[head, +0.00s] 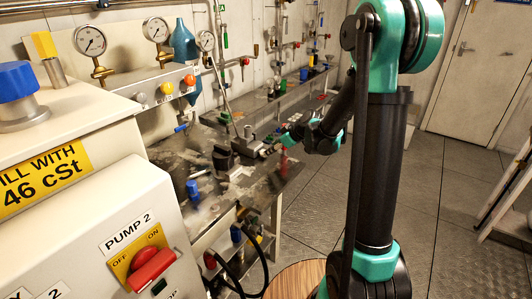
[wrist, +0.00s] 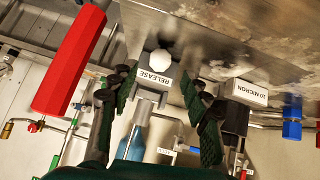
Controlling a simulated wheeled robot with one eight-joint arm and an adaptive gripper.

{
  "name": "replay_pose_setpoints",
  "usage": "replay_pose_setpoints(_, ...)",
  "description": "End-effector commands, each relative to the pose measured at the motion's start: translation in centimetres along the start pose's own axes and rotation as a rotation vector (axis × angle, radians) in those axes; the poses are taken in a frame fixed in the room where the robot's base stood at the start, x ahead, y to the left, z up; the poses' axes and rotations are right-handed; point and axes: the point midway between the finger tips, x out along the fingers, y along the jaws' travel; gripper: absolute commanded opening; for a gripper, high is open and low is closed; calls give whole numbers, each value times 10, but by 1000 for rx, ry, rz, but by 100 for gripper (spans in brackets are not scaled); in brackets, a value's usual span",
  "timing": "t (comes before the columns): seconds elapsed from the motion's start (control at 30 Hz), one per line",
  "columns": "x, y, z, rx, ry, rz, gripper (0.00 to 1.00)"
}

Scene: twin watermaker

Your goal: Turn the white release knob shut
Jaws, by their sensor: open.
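The white release knob (wrist: 161,60) shows in the wrist view as a small round white knob, above a block with a label reading RELEASE (wrist: 154,77), upside down in the picture. My gripper (wrist: 158,84) is open, with one dark finger on each side of the labelled block. The knob lies between and slightly beyond the fingertips; I cannot tell whether either finger touches it. In the head view my gripper (head: 272,145) is small, over the metal bench beside dark fittings. I cannot make out the knob there.
A red bar-shaped handle (wrist: 70,60) is left of my gripper in the wrist view. A 10 MICRON label block (wrist: 249,93) and a blue fitting (wrist: 292,120) are to the right.

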Motion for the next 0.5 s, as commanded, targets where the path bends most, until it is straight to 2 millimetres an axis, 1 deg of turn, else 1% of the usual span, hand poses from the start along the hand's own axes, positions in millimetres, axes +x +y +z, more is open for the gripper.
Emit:
replay_pose_setpoints(0.03,9,0,0,-2,0,-2,47)
replay_pose_setpoints(0.2,32,0,0,-2,-1,-1,47)
replay_pose_setpoints(0.33,45,0,0,-2,0,-1,47)
replay_pose_setpoints(0.5,53,0,0,0,0,0,47)
